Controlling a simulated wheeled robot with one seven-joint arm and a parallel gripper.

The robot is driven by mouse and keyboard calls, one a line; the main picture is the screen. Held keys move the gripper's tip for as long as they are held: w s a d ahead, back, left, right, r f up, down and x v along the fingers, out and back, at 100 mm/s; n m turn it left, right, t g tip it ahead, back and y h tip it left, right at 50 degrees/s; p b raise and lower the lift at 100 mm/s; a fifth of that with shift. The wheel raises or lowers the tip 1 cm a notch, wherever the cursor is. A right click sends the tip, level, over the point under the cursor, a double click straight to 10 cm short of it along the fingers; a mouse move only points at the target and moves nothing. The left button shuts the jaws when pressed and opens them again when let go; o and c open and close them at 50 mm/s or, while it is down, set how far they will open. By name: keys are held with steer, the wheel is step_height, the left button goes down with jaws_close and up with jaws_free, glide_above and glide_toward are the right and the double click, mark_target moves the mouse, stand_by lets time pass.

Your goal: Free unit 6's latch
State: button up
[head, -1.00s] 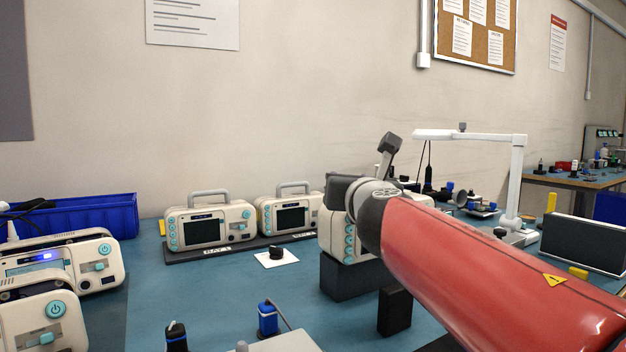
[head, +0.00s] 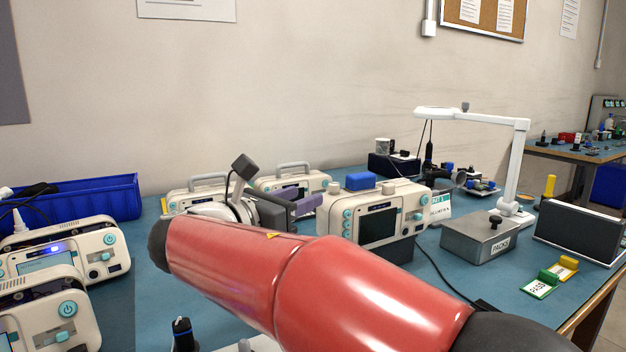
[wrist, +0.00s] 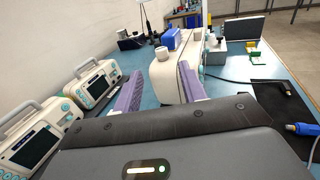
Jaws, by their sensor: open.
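A cream monitor (head: 402,234) with a dark screen and turquoise buttons stands at the middle of the bench. A turquoise latch-like part (head: 418,216) is at the right of its front. A blue block (head: 360,181) sits on its top. It also shows in the wrist view (wrist: 165,80), beyond my fingers. I cannot read any unit number on it. My gripper (head: 306,204) has purple fingers, which are open at the monitor's left, partly hidden by my arm. In the wrist view the fingers (wrist: 162,72) are apart, with the monitor's body showing between them. Contact cannot be told.
Two monitors with handles (head: 293,180) stand by the wall, partly behind my arm. Two more monitors (head: 70,255) are at left. A grey PACKS box (head: 480,238), a white lamp (head: 518,165), and green and yellow tags (head: 550,275) are at right. A blue bin (head: 95,196) is at back left.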

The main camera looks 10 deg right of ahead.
mark_target(331, 187)
steer(key=x, duration=0.7)
steer(key=shift+w+d, duration=0.15)
steer(key=shift+d, duration=0.2)
steer(key=shift+c, duration=0.4)
jaws_close()
